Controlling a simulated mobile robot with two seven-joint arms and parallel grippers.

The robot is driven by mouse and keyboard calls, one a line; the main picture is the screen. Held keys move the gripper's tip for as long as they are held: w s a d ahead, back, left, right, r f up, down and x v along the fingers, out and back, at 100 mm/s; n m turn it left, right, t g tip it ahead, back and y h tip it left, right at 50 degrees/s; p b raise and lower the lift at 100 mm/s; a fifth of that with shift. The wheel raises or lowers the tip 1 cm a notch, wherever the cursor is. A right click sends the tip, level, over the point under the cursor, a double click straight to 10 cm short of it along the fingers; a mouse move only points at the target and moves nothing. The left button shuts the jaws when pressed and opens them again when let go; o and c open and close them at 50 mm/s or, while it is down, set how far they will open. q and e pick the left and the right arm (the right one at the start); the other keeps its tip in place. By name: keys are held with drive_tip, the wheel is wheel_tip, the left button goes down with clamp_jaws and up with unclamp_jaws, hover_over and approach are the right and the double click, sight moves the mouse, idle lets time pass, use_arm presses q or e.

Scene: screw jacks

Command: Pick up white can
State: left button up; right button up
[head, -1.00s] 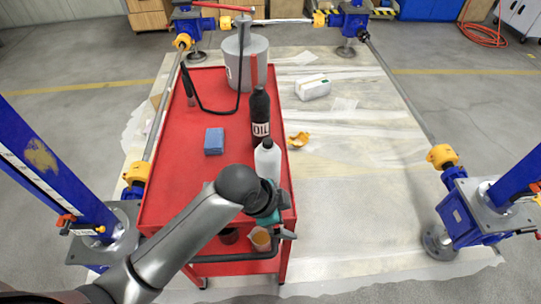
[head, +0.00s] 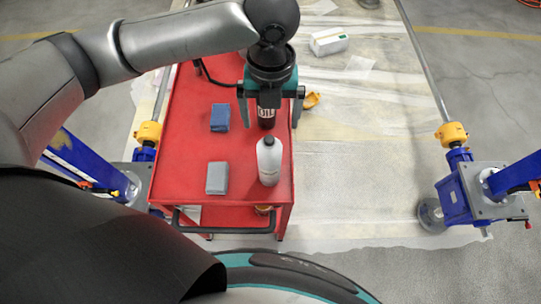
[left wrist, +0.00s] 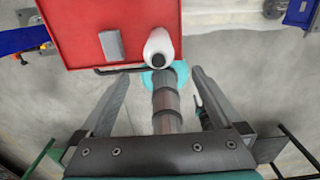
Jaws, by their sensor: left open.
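The white can (head: 269,168) is a white bottle with a dark cap. It stands upright on the red cart's top near its front right corner, and also shows in the left wrist view (left wrist: 158,42). My left gripper (head: 269,116) is open and empty. In the head view it appears just beyond the can, apart from it, with its fingers pointing toward the front of the cart. In the left wrist view the open fingers (left wrist: 160,76) lie either side of the line to the can. My right gripper is not in view.
A cart handle (head: 225,230) runs along the front. A white box (head: 328,41) lies on the floor sheet.

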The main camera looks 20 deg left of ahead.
sight(271, 139)
use_arm(q)
wheel_tip(271, 139, down, 8)
drive_tip(key=shift+r+b, duration=0.1)
drive_tip(key=shift+b, duration=0.25)
drive_tip(key=shift+s+a+f, duration=0.1)
drive_tip(key=shift+f, duration=2.65)
clamp_jaws()
